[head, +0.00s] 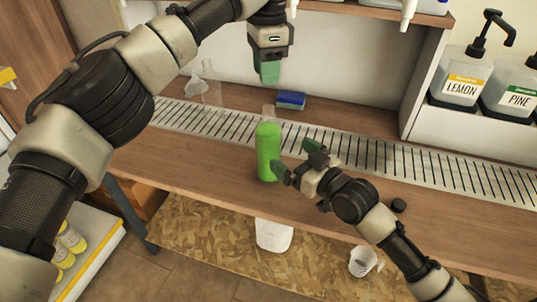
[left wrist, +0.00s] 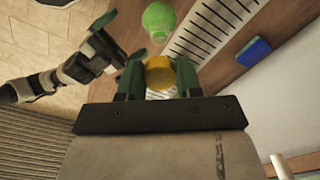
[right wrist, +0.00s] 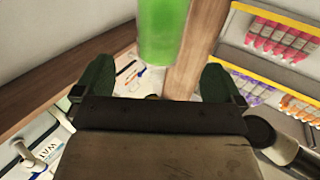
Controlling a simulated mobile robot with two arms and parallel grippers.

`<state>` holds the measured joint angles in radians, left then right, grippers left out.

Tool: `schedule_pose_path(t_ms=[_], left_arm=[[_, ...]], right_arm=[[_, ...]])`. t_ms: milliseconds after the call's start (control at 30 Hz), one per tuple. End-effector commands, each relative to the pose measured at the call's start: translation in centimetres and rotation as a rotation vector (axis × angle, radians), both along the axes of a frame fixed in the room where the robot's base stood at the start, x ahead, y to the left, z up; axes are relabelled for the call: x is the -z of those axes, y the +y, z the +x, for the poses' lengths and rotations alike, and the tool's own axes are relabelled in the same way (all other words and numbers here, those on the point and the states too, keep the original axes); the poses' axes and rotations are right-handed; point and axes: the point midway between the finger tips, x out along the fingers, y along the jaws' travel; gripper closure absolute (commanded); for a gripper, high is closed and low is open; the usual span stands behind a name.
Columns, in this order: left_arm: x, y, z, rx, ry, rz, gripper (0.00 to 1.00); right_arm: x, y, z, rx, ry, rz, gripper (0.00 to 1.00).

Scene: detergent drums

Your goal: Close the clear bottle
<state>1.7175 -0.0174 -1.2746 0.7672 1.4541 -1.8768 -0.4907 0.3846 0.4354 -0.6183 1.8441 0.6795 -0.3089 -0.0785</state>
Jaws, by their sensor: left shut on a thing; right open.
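The clear bottle (head: 268,150) stands upright on the wooden counter, filled with bright green; its bare translucent neck rises above the green. My left gripper (head: 270,74) is above and behind it, apart from it. In the left wrist view it is shut on a round yellow piece (left wrist: 159,70) that looks like a cap; the fingers hide this piece in the head view. My right gripper (head: 294,157) is open, low and close to the bottle's right side. In the right wrist view the green bottle (right wrist: 164,30) lies ahead, between the open fingers; contact cannot be told.
A slotted drain strip (head: 430,168) runs along the counter. A blue sponge (head: 291,100) and a clear empty flask (head: 210,85) stand behind. A black cap (head: 399,205) lies right of my right gripper. LEMON (head: 461,85) and PINE (head: 514,92) pump bottles stand at right.

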Motion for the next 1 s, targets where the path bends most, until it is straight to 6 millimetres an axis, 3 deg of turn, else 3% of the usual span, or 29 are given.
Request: schedule_pose_path(t_ms=[400,900,1000], left_arm=[[0.0,0.0,0.0,0.000,0.000,0.000,0.87],[0.0,0.0,0.0,0.000,0.000,0.000,0.87],[0.0,0.0,0.0,0.000,0.000,0.000,0.87]], right_arm=[[0.0,4.9,5.5,0.000,0.001,0.001,0.01],[0.0,5.9,6.5,0.000,0.000,0.000,0.01],[0.0,5.9,6.5,0.000,0.000,0.000,0.15]])
